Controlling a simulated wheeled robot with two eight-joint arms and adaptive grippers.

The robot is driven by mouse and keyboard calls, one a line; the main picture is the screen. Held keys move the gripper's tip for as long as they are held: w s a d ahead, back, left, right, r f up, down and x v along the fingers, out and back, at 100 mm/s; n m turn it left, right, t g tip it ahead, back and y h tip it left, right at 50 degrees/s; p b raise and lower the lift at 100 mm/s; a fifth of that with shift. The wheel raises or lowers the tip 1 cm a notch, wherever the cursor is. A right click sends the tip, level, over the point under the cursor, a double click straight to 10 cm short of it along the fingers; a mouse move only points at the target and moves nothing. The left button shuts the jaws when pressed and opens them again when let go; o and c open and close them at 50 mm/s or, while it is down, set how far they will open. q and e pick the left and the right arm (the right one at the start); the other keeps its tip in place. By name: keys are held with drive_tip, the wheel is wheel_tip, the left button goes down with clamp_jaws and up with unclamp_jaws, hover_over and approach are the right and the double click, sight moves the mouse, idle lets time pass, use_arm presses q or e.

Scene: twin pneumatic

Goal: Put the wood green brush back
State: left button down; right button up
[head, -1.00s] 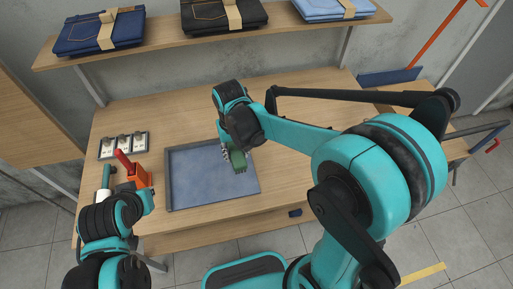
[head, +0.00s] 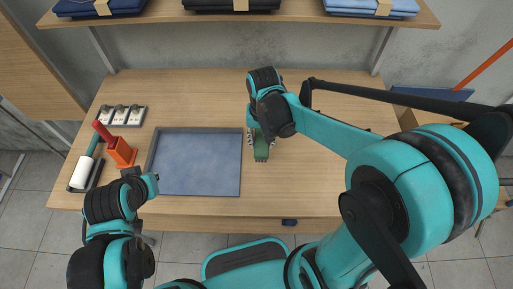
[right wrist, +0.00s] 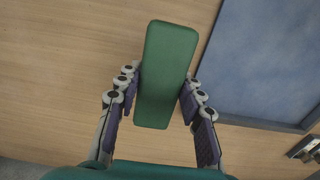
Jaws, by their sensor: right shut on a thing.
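The green brush (right wrist: 167,75) is a long block, held between the two fingers of my right gripper (right wrist: 160,103) in the right wrist view. Its face toward the camera is plain green; its other side is hidden. In the head view the brush (head: 261,149) shows below my right gripper (head: 260,136), over bare wood just right of the blue-grey tray. I cannot tell whether the brush touches the table. My left arm is at the lower left in the head view, near the table's front edge; no fingers of its gripper show.
The blue-grey tray (head: 200,190) lies empty on the table (head: 315,185). An orange holder (head: 122,152) with a red-handled thing, a white roller (head: 82,172) and a panel with several knobs (head: 122,116) are at the left. A shelf (head: 300,17) with folded clothes is behind. The table's right part is clear.

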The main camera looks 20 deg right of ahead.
sight(256, 134)
drive_tip(key=shift+w+a+f+b, duration=0.15)
drive_tip(key=shift+w+a+f, duration=0.15)
drive_tip(key=shift+w+f, duration=0.25)
drive_tip(key=shift+w+a+f+b, duration=0.15)
drive_tip(key=shift+w+a+f, duration=0.15)
drive_tip(key=shift+w, duration=0.3)
drive_tip(key=shift+f+b, duration=0.95)
drive_tip(key=shift+f, duration=0.95)
drive_tip(key=shift+f, duration=0.15)
drive_tip(key=o, duration=1.1)
